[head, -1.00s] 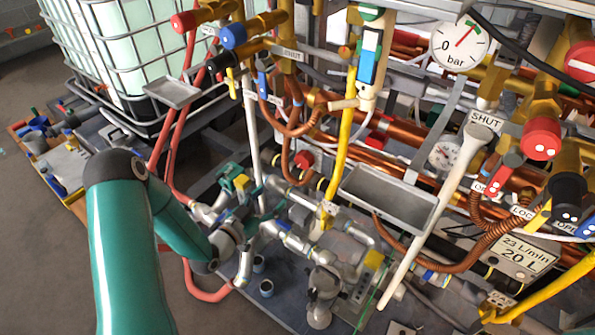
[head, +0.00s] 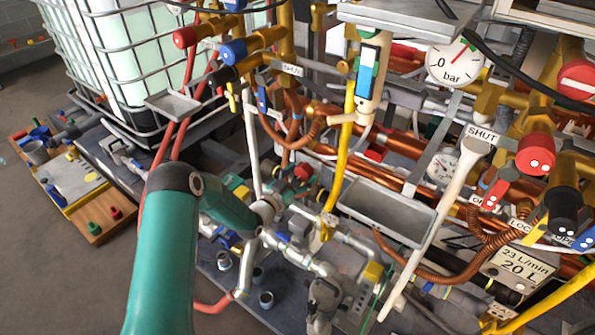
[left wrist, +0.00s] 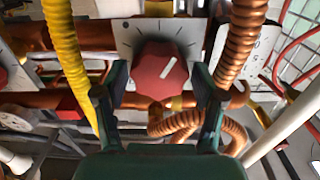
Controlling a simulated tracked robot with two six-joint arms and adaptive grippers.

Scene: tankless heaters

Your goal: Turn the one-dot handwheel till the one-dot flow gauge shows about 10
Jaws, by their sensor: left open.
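A red knob with a white pointer line (left wrist: 160,72) sits on a pale plate with tick marks and one dark dot in the left wrist view. A small red knob (head: 303,172), likely the same one, shows low in the pipework in the head view. My left gripper (left wrist: 158,95) is open and empty, its dark green fingers on either side just short of the knob; contact is not clear. In the head view my left gripper (head: 290,188) is small and partly lost among pipes. I cannot read a one-dot mark on any gauge.
A "0 bar" gauge (head: 456,61), a grey trough (head: 385,212) and a white lever (head: 435,230) are at the right. Yellow (left wrist: 66,50) and copper hoses (left wrist: 240,45) flank the left gripper closely. A caged tank (head: 120,60) stands at the left.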

